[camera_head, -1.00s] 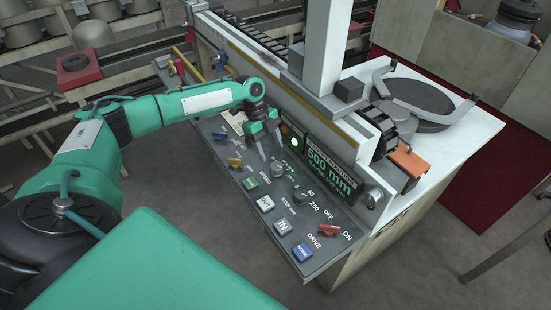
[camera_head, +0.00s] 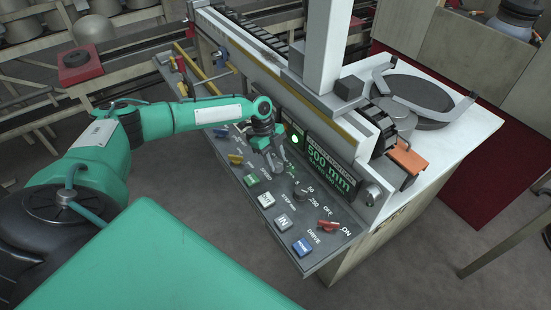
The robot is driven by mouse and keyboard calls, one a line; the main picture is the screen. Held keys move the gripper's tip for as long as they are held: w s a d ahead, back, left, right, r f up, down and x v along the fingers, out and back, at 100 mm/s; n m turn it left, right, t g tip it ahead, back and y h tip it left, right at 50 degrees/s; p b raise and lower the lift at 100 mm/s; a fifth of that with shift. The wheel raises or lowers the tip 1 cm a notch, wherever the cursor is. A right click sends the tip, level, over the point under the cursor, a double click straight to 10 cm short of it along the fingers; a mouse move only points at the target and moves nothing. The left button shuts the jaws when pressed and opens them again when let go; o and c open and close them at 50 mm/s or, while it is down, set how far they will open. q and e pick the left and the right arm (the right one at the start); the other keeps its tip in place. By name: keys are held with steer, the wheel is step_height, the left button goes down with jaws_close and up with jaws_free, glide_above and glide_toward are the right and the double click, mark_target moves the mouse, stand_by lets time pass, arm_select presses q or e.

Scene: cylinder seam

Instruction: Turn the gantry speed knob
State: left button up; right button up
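The sloped grey control panel (camera_head: 262,215) carries a row of knobs and buttons. A round grey dial knob (camera_head: 300,193) with numbers beside it stands clear on the panel. A second round knob lies further up the row and is now mostly hidden by my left gripper. My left gripper (camera_head: 274,168) points down at that hidden knob, with its fingertips at or just above it. I cannot tell whether the fingers touch or grip it, or which knob is the gantry speed one. My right gripper is not in view.
A green display (camera_head: 330,170) reads 500 mm, beside a lit green lamp (camera_head: 296,139). A red switch (camera_head: 328,225), blue button (camera_head: 302,248) and white buttons (camera_head: 283,222) line the panel's near side. An orange block (camera_head: 408,160) sits on the white machine top.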

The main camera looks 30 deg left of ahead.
arm_select(q)
steer(key=shift+n, duration=0.4)
steer(key=n+p, duration=0.1)
steer(key=n+t+p, duration=0.1)
steer(key=shift+s+r+n, duration=0.15)
steer(key=shift+s+n, duration=0.05)
steer(key=shift+n, duration=0.1)
steer(key=n+t+p, duration=0.2)
steer(key=n+p, duration=0.1)
steer(key=n, duration=0.1)
steer(key=shift+s+d+r+n+p, duration=0.1)
steer(key=shift+n+p, duration=0.2)
steer(key=n+p, duration=0.2)
steer(key=n+t+y+p, duration=0.1)
steer(key=n+p, duration=0.1)
steer(key=shift+y, duration=0.3)
steer(key=n+y+p, duration=0.1)
steer(key=n+p, duration=0.1)
steer(key=n, duration=0.1)
steer(key=shift+d+t+p, duration=0.1)
steer(key=shift+t+p, duration=0.2)
steer(key=shift+t, duration=0.1)
steer(key=shift+f+n+p, duration=0.2)
steer(key=shift+n+p, duration=0.2)
steer(key=shift+n, duration=0.1)
